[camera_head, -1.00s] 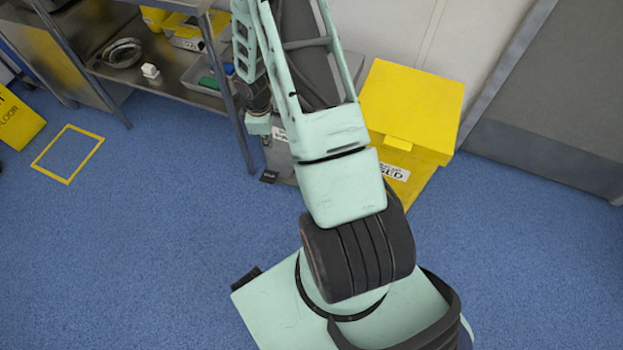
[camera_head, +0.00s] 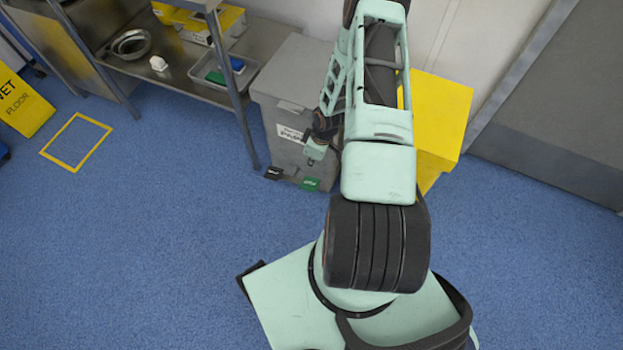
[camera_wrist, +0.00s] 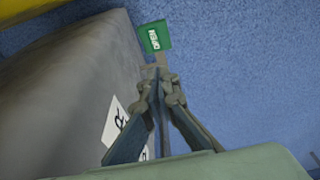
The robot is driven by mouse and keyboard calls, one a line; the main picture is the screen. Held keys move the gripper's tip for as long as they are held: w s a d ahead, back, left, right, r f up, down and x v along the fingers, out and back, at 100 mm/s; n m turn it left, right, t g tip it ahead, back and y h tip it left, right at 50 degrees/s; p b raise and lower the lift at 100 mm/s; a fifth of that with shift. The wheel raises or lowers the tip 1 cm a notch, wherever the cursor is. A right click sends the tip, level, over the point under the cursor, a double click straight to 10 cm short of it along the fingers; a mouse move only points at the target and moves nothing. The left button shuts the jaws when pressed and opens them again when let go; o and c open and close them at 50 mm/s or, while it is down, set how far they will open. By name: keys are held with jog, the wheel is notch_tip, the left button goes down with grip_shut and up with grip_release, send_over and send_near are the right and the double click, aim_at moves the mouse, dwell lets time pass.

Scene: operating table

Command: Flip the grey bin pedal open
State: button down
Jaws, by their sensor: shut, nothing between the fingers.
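The grey bin (camera_head: 265,95) stands against the wall with its lid down and a white label on its front. At its foot are a black pedal (camera_head: 274,173) and a green pedal (camera_head: 311,184). In the wrist view the green pedal (camera_wrist: 157,37) reads OPEN and lies just beyond my fingertips, with the bin's grey side (camera_wrist: 70,85) to the left. My gripper (camera_wrist: 160,75) is shut and empty. In the head view its fingertips are small and hard to make out above the green pedal. I cannot tell whether they touch it.
A yellow bin (camera_head: 440,110) stands right of the grey bin, partly behind my arm. A metal shelf unit (camera_head: 180,80) with trays stands to the left. A yellow wet-floor sign (camera_head: 22,100) is at the far left. The blue floor in front is clear.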

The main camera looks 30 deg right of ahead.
aim_at(308, 184)
jog(key=f+b, duration=0.1)
jog(key=f, duration=0.3)
jog(key=f+b, duration=0.1)
jog(key=f, duration=0.3)
jog(key=f+b, duration=0.2)
jog(key=f, duration=0.3)
jog(key=shift+w+a, duration=0.4)
jog(key=shift+d+f, duration=0.1)
jog(key=shift+f, duration=0.25)
jog(key=shift+s+f, duration=0.1)
jog(key=shift+s, duration=0.05)
